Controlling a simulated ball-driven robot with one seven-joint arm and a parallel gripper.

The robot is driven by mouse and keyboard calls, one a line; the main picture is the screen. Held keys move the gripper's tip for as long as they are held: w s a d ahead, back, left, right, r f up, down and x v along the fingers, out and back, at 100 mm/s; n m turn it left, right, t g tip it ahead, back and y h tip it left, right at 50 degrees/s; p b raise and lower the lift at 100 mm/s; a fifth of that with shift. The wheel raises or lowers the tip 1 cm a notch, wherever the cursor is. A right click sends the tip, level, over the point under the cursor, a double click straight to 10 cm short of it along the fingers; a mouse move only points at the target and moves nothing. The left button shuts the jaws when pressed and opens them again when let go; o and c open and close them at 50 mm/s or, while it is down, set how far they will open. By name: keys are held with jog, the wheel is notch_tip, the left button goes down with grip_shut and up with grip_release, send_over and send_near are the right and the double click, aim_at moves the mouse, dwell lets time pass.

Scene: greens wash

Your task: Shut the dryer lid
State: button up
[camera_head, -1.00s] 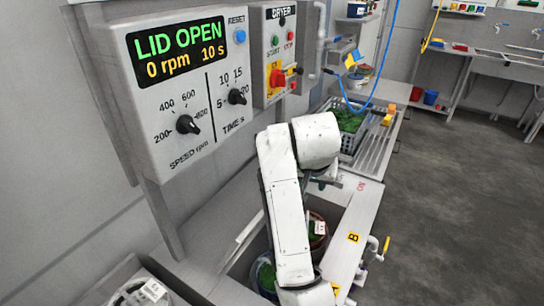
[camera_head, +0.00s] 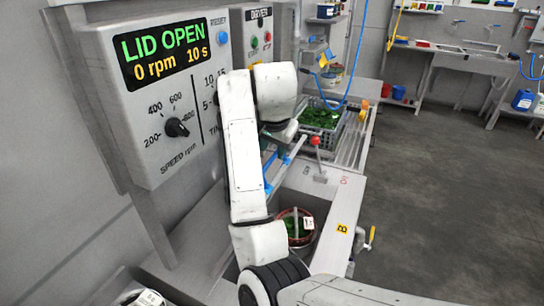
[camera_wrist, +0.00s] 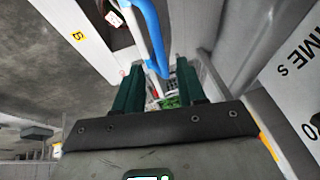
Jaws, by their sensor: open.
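The display panel (camera_head: 167,55) in the head view reads LID OPEN, 0 rpm and 10 s. I cannot clearly make out the dryer lid; my arm covers much of the area below the panel. A blue-and-white bar (camera_wrist: 152,35) runs between the two green fingers of my gripper (camera_wrist: 160,82) in the wrist view. Blue parts (camera_head: 268,188) also show beside my arm in the head view. I cannot tell if the bar belongs to the lid. My gripper is open, and contact with the bar cannot be told. Its fingers are mostly hidden in the head view.
A red-knobbed lever (camera_head: 315,141) stands on the metal counter. A basket with greens (camera_head: 294,226) sits in the opening below, near the yellow B label (camera_head: 342,229). A grey crate of greens (camera_head: 322,117) stands farther back. The floor at right (camera_head: 440,190) is clear.

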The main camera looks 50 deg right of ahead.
aim_at(272, 157)
jog(key=shift+x, duration=1.95)
grip_shut()
